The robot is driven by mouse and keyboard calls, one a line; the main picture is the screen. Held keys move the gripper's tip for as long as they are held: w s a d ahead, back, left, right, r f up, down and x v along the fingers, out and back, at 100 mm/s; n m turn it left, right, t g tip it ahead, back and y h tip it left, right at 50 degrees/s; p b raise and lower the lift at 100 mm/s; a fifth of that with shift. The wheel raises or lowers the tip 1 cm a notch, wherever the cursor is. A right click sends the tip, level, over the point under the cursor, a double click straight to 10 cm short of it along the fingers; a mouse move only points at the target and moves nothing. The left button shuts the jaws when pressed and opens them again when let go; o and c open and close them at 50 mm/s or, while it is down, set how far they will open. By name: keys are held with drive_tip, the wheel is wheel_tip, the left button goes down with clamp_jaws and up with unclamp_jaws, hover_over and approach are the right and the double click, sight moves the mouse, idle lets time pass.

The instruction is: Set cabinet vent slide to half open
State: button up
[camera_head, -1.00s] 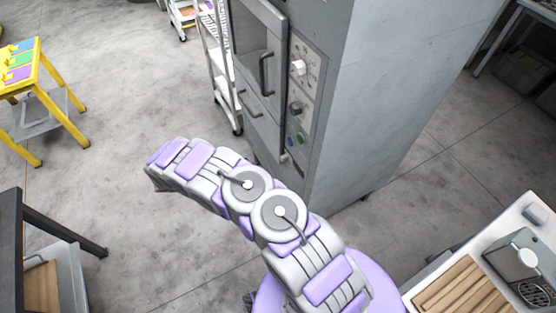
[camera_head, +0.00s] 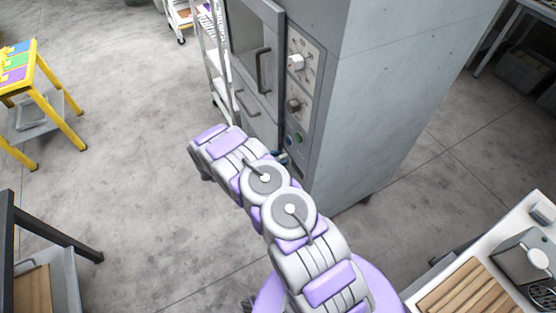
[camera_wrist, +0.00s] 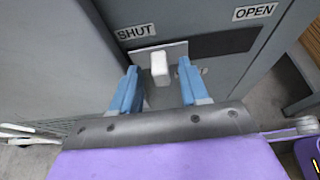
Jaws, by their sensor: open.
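The vent slide's white knob (camera_wrist: 160,68) stands on a pale plate (camera_wrist: 177,52) on the grey cabinet face in the wrist view. The plate is at the left end, near the SHUT label (camera_wrist: 136,32). A dark slot (camera_wrist: 225,43) runs right from it toward the OPEN label (camera_wrist: 253,12). My gripper (camera_wrist: 158,72) is open, with one blue finger on each side of the knob and visible gaps between. Whether the fingertips reach past the knob is unclear. In the head view the cabinet (camera_head: 375,100) shows, but my arm hides most of the slide and gripper.
Knobs and buttons (camera_head: 295,100) sit on the cabinet's control panel above my arm. A door handle (camera_head: 263,70) sticks out at its left. A yellow stand (camera_head: 62,110) is at far left. A counter with a wooden board (camera_head: 470,290) is at lower right. The floor between is open.

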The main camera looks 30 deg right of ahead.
drive_tip(key=shift+d, duration=0.15)
clamp_jaws()
idle(0.4)
